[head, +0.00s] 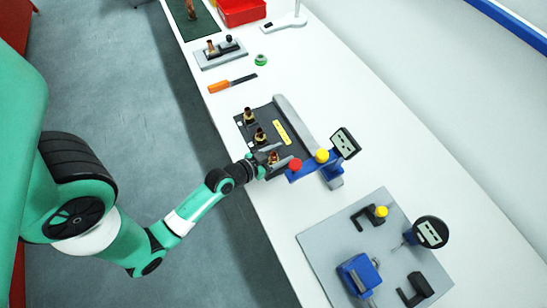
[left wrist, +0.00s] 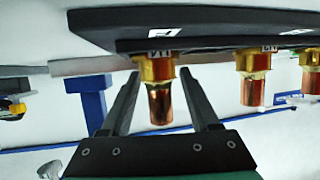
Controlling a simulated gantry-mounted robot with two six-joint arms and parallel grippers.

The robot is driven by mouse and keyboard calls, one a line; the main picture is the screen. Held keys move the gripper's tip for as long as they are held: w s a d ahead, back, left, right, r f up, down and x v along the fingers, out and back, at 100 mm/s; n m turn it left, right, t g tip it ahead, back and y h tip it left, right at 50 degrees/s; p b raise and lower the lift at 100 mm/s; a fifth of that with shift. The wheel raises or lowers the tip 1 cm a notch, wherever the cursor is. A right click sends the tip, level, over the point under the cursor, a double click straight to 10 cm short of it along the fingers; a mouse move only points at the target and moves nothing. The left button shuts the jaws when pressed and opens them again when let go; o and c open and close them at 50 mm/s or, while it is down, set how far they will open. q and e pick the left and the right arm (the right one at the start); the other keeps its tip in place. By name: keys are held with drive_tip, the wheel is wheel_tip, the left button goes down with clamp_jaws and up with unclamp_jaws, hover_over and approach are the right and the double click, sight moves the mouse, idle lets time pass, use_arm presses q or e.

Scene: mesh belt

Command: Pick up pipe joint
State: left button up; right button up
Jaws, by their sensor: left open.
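Several brass-and-copper pipe joints stand in a row on a dark tray (head: 264,115) in the head view. The nearest pipe joint (head: 273,157) is beside my left gripper (head: 267,158); the middle joint (head: 260,135) and far joint (head: 249,116) stand clear of it. In the left wrist view the tray (left wrist: 200,27) appears at the top with joints pointing downward. My left gripper (left wrist: 158,88) is open, with one finger on each side of the nearest joint (left wrist: 159,100) in that picture. A gap shows on both sides. My right gripper is out of view.
A blue gauge stand (head: 318,166) with red and yellow knobs is close to the gripper's right. A grey plate (head: 325,241) with gauge and clamps lies nearer. An orange-handled tool (head: 219,87) and red bin (head: 242,12) are farther back. The table's right side is clear.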

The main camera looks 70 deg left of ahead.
use_arm(q)
clamp_jaws()
idle(0.4)
wheel_tip(320, 180, up, 10)
drive_tip(key=p, duration=0.4)
